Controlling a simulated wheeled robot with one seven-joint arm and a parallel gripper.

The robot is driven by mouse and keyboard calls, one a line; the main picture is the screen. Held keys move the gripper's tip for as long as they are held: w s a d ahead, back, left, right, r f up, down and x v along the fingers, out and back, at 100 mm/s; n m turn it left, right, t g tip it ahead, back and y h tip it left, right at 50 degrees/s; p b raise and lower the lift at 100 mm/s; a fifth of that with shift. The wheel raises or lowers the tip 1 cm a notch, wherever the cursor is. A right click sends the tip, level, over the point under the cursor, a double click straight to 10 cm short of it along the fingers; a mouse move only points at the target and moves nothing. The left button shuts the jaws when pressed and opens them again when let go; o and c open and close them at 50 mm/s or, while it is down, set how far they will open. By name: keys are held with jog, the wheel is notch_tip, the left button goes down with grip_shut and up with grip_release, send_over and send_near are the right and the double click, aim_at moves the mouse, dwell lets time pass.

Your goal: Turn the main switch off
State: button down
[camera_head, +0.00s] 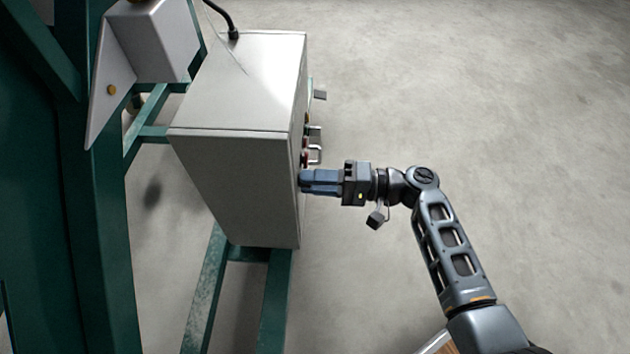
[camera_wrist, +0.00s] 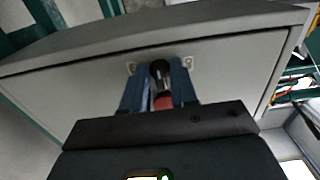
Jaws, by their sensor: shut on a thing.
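The main switch (camera_wrist: 160,72) shows in the wrist view as a black knob with a red part below it, on the grey face of the control box. My gripper (camera_wrist: 158,90) has its two blue fingers on either side of the switch and is shut on it. In the head view my gripper (camera_head: 303,181) reaches from the right to the front face of the control box (camera_head: 235,180). The switch itself is hidden there behind the fingers. How far the knob is turned cannot be told.
The box stands on a green metal frame (camera_head: 205,295). Red buttons (camera_head: 304,157) and metal brackets (camera_head: 316,145) stick out of its front face just beyond my gripper. A black cable (camera_head: 232,25) enters the top. The concrete floor (camera_head: 500,110) to the right is clear.

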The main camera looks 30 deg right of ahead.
jog(key=shift+s+f, duration=0.1)
jog(key=c, duration=1.2)
grip_release()
jog(key=shift+o, duration=0.2)
jog(key=p+v, duration=0.1)
jog(key=v, duration=0.6)
jog(key=shift+s+d+p, duration=0.2)
jog(key=shift+d+p, duration=0.15)
jog(key=shift+p, duration=0.05)
jog(key=shift+a, duration=0.1)
